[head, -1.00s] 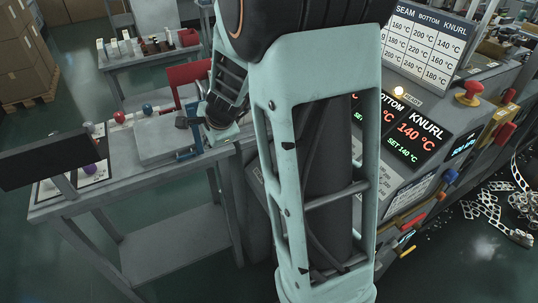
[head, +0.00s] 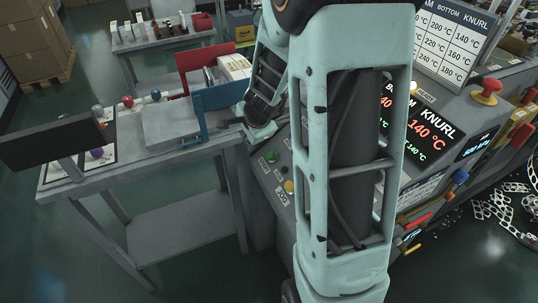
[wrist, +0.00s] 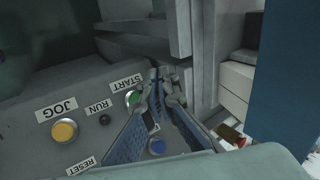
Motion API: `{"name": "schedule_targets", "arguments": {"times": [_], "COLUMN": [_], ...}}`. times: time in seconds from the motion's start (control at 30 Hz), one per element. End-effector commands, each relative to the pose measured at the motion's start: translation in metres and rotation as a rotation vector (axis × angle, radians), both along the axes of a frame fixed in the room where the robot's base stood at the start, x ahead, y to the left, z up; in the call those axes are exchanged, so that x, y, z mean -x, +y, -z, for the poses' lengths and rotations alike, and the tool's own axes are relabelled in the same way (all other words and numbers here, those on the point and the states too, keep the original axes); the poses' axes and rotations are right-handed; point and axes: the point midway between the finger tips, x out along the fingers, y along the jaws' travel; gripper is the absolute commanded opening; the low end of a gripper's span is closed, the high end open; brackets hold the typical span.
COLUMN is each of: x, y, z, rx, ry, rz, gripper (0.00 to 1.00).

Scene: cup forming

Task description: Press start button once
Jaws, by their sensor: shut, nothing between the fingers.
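The green start button (wrist: 133,98), labelled START, sits on the grey control panel in the wrist view. The button also shows in the head view (head: 271,157), left of my arm. My gripper (wrist: 161,92) is shut and empty. In the wrist view its fingertips appear just right of the green button, partly overlapping its edge. I cannot tell whether they touch it.
A yellow JOG button (wrist: 64,130) and a small dark RUN indicator (wrist: 104,119) lie left of START. A blue button (wrist: 157,146) shows between my fingers. A blue upright frame (head: 202,112) stands on the table beside the panel. A red emergency knob (head: 486,91) is at the right.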

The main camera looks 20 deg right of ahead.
Motion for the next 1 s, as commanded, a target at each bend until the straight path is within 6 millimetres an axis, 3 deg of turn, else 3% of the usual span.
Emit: {"name": "schedule_targets", "arguments": {"times": [0.5,1.0], "x": [0.0,0.0], "y": [-0.036,-0.049], "z": [0.055,0.068], "rx": [0.0,0.0], "ry": [-0.001,0.0], "rz": [0.002,0.001], "gripper": [0.0,0.0]}}
